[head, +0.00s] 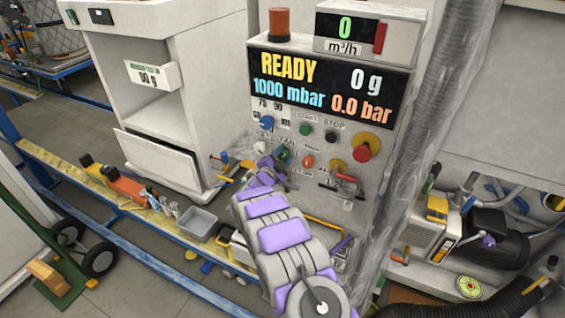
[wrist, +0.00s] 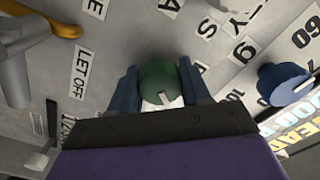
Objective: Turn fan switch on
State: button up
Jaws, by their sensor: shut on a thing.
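The control panel (head: 316,128) fills the middle of the head view, with its display above. A round green knob (wrist: 160,82), which I take for the fan switch, sits on the panel in the wrist view. The blue fingers of my gripper (wrist: 160,92) are shut on it, one on each side. The knob has a white part at its lower edge, partly hidden by the gripper. In the head view my gripper (head: 283,158) reaches the panel left of an orange button, and my arm hides part of the panel below.
A blue knob (wrist: 285,84) is right of my gripper in the wrist view, and a yellow lever (wrist: 52,27) is upper left. A red-and-yellow stop button (head: 363,150) and red-handled valve (head: 345,181) are to the right. A grey hose (head: 425,100) runs beside the panel.

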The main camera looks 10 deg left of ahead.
jog(key=m+b, duration=0.3)
jog(key=f+m+b, duration=0.1)
jog(key=m+b, duration=0.2)
jog(key=b, duration=0.1)
jog(key=shift+a+b, duration=0.1)
jog(key=shift+b, duration=0.2)
jog(key=m+b, duration=0.4)
jog(key=b, duration=0.1)
jog(key=shift+s+r, duration=0.1)
jog(key=shift+r, duration=0.05)
jog(key=o, duration=1)
jog(key=shift+r, duration=0.2)
